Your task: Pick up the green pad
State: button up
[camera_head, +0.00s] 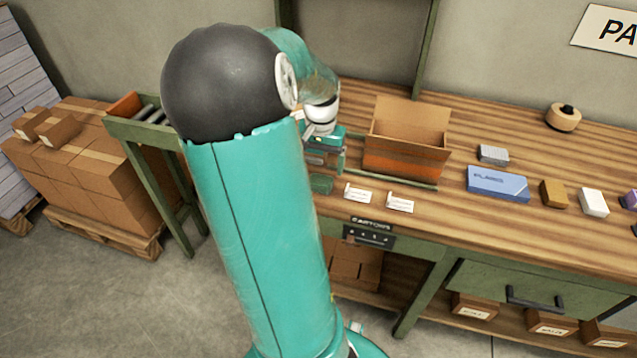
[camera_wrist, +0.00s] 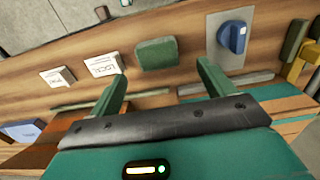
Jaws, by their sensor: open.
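The green pad (camera_wrist: 156,54) lies flat on the wooden bench in the wrist view, a small dark green block with rounded corners. It also shows in the head view (camera_head: 321,184), at the bench's front edge just right of my arm. My gripper (camera_wrist: 162,78) is open and empty, its two green fingers spread. In the head view my gripper (camera_head: 326,150) is above and behind the pad, partly hidden by my arm.
Two white cards (camera_head: 357,193) (camera_head: 400,203) lie right of the pad. An open cardboard box (camera_head: 407,140) stands behind them. A blue box (camera_head: 498,184) sits farther right. In the wrist view, a blue knob on a grey plate (camera_wrist: 233,38) is right of the pad.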

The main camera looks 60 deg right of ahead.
aim_at(321, 179)
jog(key=shift+s+f, duration=0.15)
jog(key=shift+f, duration=0.25)
jog(key=f, duration=0.5)
jog(key=shift+a+f, duration=0.15)
jog(key=shift+a, duration=0.05)
jog(key=c, duration=1.1)
